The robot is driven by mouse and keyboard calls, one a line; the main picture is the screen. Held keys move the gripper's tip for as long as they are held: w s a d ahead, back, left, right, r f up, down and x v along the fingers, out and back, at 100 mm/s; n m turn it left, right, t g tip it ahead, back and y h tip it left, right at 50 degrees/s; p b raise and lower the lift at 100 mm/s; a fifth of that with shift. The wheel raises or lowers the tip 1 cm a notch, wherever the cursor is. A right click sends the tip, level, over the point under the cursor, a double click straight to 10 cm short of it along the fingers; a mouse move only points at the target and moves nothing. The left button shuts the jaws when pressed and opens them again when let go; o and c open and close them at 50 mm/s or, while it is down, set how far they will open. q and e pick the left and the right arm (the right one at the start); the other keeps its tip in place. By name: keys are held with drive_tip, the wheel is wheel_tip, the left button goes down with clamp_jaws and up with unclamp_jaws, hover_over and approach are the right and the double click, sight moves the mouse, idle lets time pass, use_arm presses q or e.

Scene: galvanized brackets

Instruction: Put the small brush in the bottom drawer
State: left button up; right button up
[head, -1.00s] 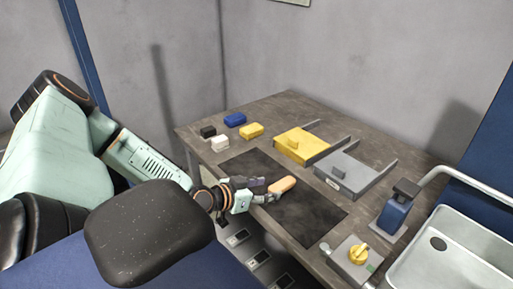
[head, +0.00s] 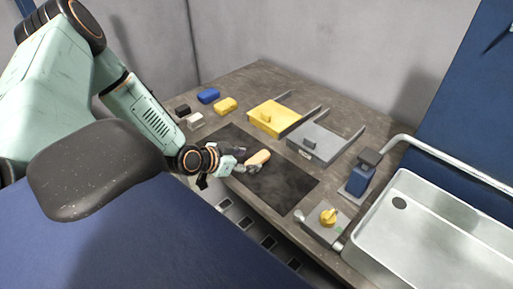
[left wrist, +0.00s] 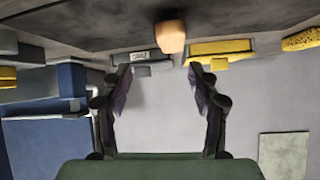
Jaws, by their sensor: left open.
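The small brush, a tan-orange block (head: 257,158), is on the dark mat (head: 283,186) at the bench front. In the left wrist view it (left wrist: 171,35) shows beyond the fingertips, roughly midway between them. My left gripper (head: 243,167) is open, close beside the brush on its left; the wrist view shows a gap between its fingers (left wrist: 160,80) with nothing in it. Under the bench front edge is a row of dark rectangular fittings (head: 246,223), apparently drawer fronts; I cannot tell which is the bottom drawer. My right gripper is not in view.
On the bench stand a yellow tray (head: 268,118) and a grey tray (head: 309,144), with blue (head: 208,95), yellow (head: 226,105), white (head: 196,121) and black (head: 183,110) blocks behind left.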

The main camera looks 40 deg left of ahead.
sight(257, 158)
use_arm(q)
drive_tip(key=shift+w+a+f+n+y, duration=0.2)
drive_tip(key=shift+a+n, duration=0.1)
drive_tip(key=shift+n, duration=0.1)
drive_tip(key=shift+w+a+f+n+y, duration=0.1)
drive_tip(key=shift+w+a+n, duration=0.05)
drive_tip(key=shift+a+n, duration=0.2)
drive_tip(key=shift+w+f+b, duration=0.35)
drive_tip(key=shift+f+b, duration=0.15)
drive_tip(key=shift+b, duration=0.2)
drive_tip(key=shift+w+f, duration=0.2)
drive_tip(key=shift+w, duration=0.05)
drive_tip(key=shift+w+d+f+b, duration=0.1)
drive_tip(key=shift+w+f+b, duration=0.15)
drive_tip(key=shift+w+b, duration=0.25)
drive_tip(key=b+x, duration=0.1)
drive_tip(key=x, duration=0.2)
drive_tip(key=shift+s+f, duration=0.2)
drive_tip(key=shift+w+f+b, duration=0.4)
drive_tip(key=shift+w+b, duration=0.1)
drive_tip(key=shift+w, duration=0.1)
drive_tip(key=shift+w+f, duration=0.1)
drive_tip(key=shift+w, duration=0.15)
drive_tip(key=shift+c, duration=0.2)
